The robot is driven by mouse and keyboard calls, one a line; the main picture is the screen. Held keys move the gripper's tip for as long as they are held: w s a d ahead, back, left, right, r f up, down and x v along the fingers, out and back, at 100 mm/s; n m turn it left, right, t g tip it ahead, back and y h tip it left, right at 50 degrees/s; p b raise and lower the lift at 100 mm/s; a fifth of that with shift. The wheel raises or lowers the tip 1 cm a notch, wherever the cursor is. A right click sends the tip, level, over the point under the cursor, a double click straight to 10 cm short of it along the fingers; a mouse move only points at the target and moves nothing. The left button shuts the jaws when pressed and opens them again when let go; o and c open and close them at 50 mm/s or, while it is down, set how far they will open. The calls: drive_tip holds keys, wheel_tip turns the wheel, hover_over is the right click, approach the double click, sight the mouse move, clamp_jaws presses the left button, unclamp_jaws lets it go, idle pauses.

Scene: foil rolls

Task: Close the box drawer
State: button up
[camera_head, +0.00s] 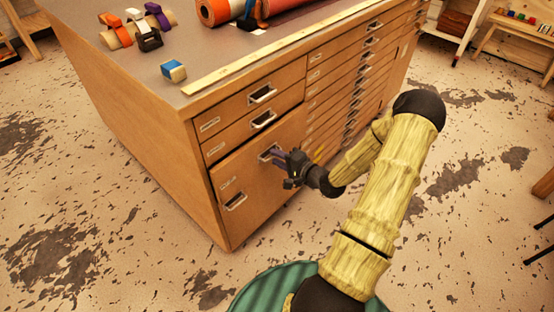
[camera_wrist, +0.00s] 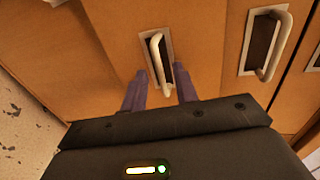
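The wooden drawer cabinet (camera_head: 140,110) has a left column with two shallow drawers above deeper fronts. My gripper (camera_head: 268,154) is in front of the drawer handle below the two shallow drawers, and covers part of it. In the wrist view that metal handle (camera_wrist: 158,62) lies between the two purple fingers of my gripper (camera_wrist: 161,78). The fingers are apart, one on each side of the handle, and I cannot tell whether they touch it.
A second handle (camera_wrist: 268,45) shows to the right in the wrist view. A lower handle (camera_head: 235,202) is below my gripper.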

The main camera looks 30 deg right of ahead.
sight(267, 151)
drive_tip(key=shift+w+a, duration=0.15)
drive_tip(key=shift+w, duration=0.2)
clamp_jaws()
drive_tip(key=shift+r+p+x, duration=0.25)
drive_tip(key=shift+p+x, duration=0.35)
drive_tip(key=shift+x, duration=0.7)
drive_tip(key=shift+r, duration=0.1)
